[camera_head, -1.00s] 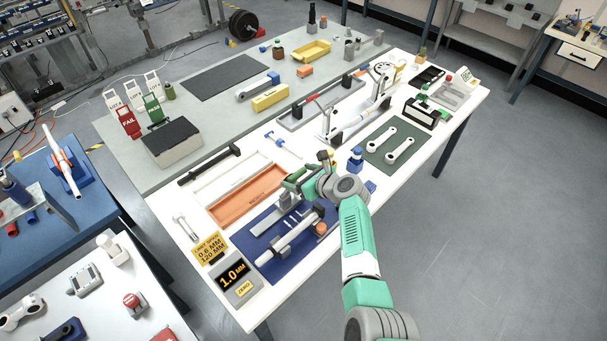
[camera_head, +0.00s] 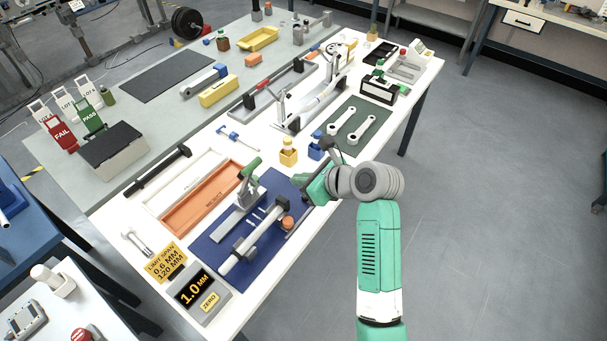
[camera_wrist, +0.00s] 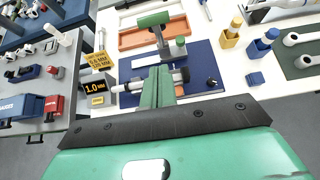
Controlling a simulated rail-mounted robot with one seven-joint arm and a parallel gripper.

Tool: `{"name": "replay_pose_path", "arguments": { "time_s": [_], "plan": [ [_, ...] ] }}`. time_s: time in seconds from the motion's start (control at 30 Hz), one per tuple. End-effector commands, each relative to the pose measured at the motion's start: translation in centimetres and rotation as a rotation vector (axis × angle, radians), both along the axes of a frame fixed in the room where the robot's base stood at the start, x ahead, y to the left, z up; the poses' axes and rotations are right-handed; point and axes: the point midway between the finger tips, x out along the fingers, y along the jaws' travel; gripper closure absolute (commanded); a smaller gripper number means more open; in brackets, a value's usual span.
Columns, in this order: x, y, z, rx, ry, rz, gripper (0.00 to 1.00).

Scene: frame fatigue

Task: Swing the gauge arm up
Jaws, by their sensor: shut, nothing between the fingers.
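The gauge arm (camera_head: 246,186) is a grey lever with a green handle. It stands up, slightly tilted, from a grey base bar on the blue mat (camera_head: 210,249). In the wrist view its green handle (camera_wrist: 153,19) is at the top, above the grey post. A grey clamp with a pale bar (camera_head: 240,252) lies in front of it on the mat. My gripper (camera_head: 303,186) is right of the gauge arm, apart from it. In the wrist view my gripper (camera_wrist: 160,72) has its green fingers together and empty. The fingers hide part of the mat.
A readout (camera_head: 200,295) showing 1.0 MM sits at the mat's near-left corner by a yellow limit card (camera_head: 166,262). An orange tray (camera_head: 200,200) lies behind the mat. Yellow (camera_head: 288,155) and blue (camera_head: 316,148) holders stand behind my gripper.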

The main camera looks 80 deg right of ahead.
Motion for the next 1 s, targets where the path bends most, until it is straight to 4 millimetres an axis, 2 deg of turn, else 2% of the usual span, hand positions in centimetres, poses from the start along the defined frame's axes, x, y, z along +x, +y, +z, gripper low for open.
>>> {"name": "replay_pose_path", "arguments": {
  "time_s": [0.1,0.27,0.73,0.9,1.0],
  "plan": [
    [0.1,1.2,0.2,0.004,0.013,0.011,1.0],
    [0.6,0.9,0.1,0.006,0.013,0.01,1.0],
    [7.9,-1.8,-5.6,0.006,0.012,0.01,1.0],
    [10.3,-2.8,-4.8,0.003,0.012,0.009,1.0],
    [11.0,-3.1,-4.8,0.004,0.011,0.008,1.0]
  ]
}}
